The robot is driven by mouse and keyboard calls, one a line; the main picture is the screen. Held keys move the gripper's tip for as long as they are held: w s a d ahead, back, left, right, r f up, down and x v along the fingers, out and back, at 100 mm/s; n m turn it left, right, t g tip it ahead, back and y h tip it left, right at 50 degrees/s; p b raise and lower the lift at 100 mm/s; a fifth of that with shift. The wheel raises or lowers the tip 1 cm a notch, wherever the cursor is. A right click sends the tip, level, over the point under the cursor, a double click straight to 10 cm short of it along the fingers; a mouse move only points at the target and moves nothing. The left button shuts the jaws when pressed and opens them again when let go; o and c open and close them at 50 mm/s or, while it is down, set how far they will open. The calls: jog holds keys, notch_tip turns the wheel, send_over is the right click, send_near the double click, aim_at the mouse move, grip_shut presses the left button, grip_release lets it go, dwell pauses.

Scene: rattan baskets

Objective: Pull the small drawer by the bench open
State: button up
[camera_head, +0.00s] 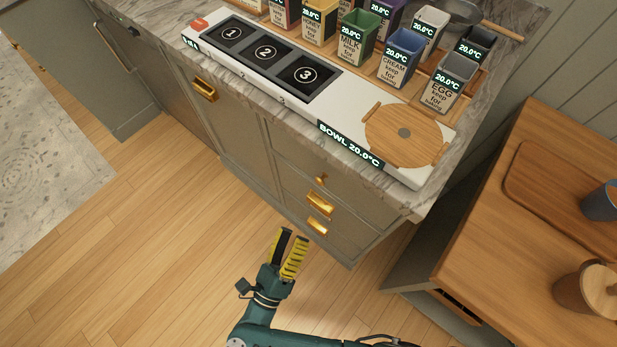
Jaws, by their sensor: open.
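A grey-green cabinet holds a stack of drawers at the right end of the counter. The top drawer front (296,165) has a small brass knob (320,180). Below it are a brass cup pull (320,204) and a lower brass cup pull (318,226). These drawers look shut. My gripper (291,237) is open and empty, its yellow-and-black fingers pointing up toward the cabinet front. It appears just left of the lower pull in the picture; the depth gap between them is unclear.
The marble counter (395,206) overhangs the drawers and bears a white panel (345,112) and several labelled containers. A wooden-topped bench (490,215) stands at the right, with a dark opening (455,305) below its top. Wood floor (150,240) is clear at the left.

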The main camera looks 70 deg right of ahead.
aim_at(319, 184)
jog(key=f+x, duration=0.1)
jog(key=x, duration=0.4)
jog(key=b+x, duration=0.1)
jog(key=x, duration=0.4)
jog(key=f+b+x, duration=0.1)
jog(key=x, duration=0.4)
jog(key=shift+s+d+f, duration=0.1)
jog(key=shift+d+f, duration=0.2)
jog(key=shift+d, duration=0.15)
grip_shut()
